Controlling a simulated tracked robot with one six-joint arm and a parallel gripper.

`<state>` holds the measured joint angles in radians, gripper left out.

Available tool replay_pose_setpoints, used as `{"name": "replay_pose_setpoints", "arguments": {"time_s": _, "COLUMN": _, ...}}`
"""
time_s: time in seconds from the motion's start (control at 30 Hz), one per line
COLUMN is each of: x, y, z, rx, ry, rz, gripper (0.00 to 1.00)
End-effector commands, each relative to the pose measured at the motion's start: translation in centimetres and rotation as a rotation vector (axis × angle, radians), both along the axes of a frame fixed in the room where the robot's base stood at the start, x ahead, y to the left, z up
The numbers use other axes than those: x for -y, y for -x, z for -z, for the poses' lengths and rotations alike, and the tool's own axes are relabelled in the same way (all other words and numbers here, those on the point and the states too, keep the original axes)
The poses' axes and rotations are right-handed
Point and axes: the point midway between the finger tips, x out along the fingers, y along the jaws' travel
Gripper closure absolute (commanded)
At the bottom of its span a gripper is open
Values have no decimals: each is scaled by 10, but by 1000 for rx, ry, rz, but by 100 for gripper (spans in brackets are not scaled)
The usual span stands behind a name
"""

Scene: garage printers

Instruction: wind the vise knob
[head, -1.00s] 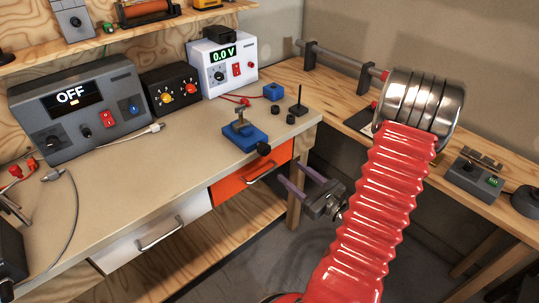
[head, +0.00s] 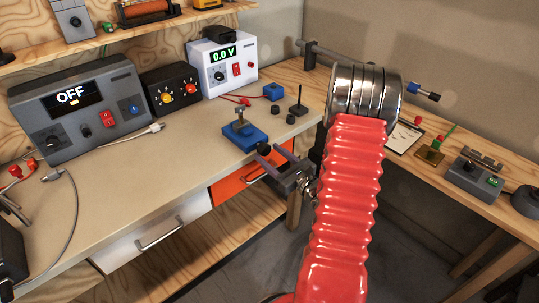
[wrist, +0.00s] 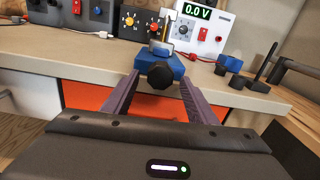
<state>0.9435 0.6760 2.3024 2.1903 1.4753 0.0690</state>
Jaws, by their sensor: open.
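A small blue vise (head: 240,137) stands on the bench near its front right corner, with a metal upper part. It also shows in the wrist view (wrist: 177,63). Its black knob (head: 263,148) points out over the bench's front edge. In the wrist view the knob (wrist: 160,77) appears between my two fingertips, with a gap on each side. My gripper (head: 267,154) is open and empty in front of the bench edge, its fingers pointing at the vise. Whether the fingertips reach past the knob, I cannot tell.
The orange drawer (head: 247,182) lies just below my gripper. A white 0.0 V supply (head: 222,66) and a black box (head: 170,89) stand behind the vise. A blue block (head: 274,92) and small black parts sit right of it.

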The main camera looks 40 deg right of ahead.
Motion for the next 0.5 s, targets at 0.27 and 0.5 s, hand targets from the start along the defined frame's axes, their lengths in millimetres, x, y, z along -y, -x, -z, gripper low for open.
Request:
{"name": "replay_pose_setpoints", "arguments": {"time_s": 0.27, "x": 0, "y": -8, "z": 0, "rx": 0, "ry": 0, "rz": 0, "gripper": 48}}
{"name": "replay_pose_setpoints", "arguments": {"time_s": 0.5, "x": 0, "y": -8, "z": 0, "rx": 0, "ry": 0, "rz": 0, "gripper": 55}}
